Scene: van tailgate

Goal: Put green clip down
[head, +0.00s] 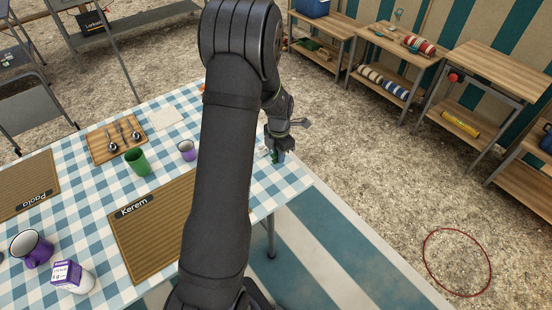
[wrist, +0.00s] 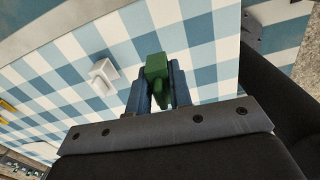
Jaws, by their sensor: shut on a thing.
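The green clip (wrist: 156,66) sits between the fingers of my gripper (wrist: 157,88) in the wrist view, with the blue-and-white checked cloth behind it. My gripper is shut on it. In the head view my gripper (head: 277,157) is at the right edge of the checked table (head: 283,182), small and partly dark, with a bit of green at its tip. I cannot tell whether the clip touches the cloth.
A small white item (wrist: 103,73) lies on the cloth near the clip. A purple cup (head: 187,151), a green cup (head: 137,162), a wooden cutlery tray (head: 103,151) and the Kerem mat (head: 150,222) are left of my arm. The table edge is close to my gripper.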

